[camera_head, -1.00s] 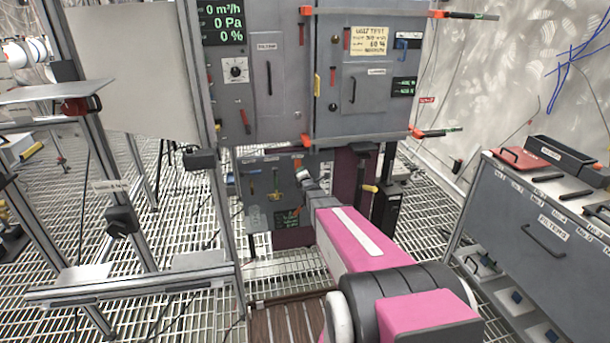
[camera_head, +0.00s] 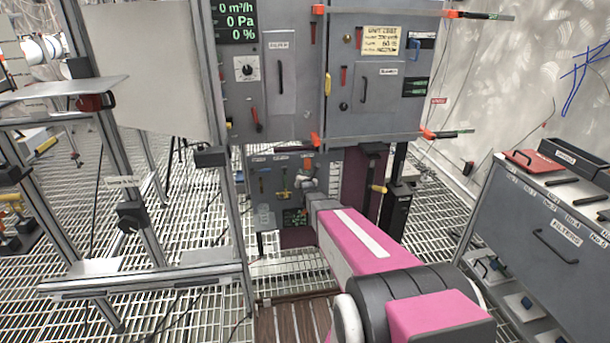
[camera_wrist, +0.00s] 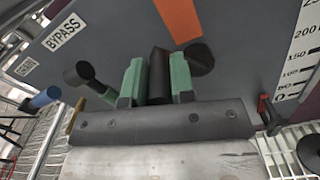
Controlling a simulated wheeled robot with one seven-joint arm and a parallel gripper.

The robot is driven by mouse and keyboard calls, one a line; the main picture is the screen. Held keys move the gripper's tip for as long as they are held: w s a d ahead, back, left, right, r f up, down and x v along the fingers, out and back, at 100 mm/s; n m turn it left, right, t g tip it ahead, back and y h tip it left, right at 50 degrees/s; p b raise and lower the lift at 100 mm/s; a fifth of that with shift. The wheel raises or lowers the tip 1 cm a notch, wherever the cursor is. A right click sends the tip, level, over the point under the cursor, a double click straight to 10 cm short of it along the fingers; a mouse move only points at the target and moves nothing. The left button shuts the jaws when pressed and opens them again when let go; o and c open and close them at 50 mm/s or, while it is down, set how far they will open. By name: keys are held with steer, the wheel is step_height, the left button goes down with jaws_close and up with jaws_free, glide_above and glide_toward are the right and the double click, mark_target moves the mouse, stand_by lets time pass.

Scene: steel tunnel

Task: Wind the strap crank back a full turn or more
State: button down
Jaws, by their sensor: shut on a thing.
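In the wrist view my gripper (camera_wrist: 158,82) has its two green fingertips shut on a dark round handle (camera_wrist: 158,70), which I take for the strap crank's grip. It stands out in front of a grey panel. A dark cylinder (camera_wrist: 200,60) sits just right of the fingers. An orange strip (camera_wrist: 182,18) runs up the panel above them. The handle's link to the rest of the crank is hidden by the fingers. In the head view my gripper (camera_head: 308,184) is small, at the right part of the lower grey panel (camera_head: 268,212).
Left of the fingers a dark lever (camera_wrist: 88,78) sticks out, with a blue-ended handle (camera_wrist: 45,97) beyond it. A BYPASS label (camera_wrist: 64,31) and a scale (camera_wrist: 302,50) flank the gripper. Frame posts (camera_head: 212,130) stand left; a grey cabinet (camera_head: 540,225) stands right.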

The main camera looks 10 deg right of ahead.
steer(key=shift+a+f+n, duration=0.2)
steer(key=shift+f+n, duration=0.05)
steer(key=shift+n, duration=0.45)
steer(key=c, duration=1.2)
jaws_free()
steer(key=shift+c, duration=0.2)
steer(key=s, duration=1.1)
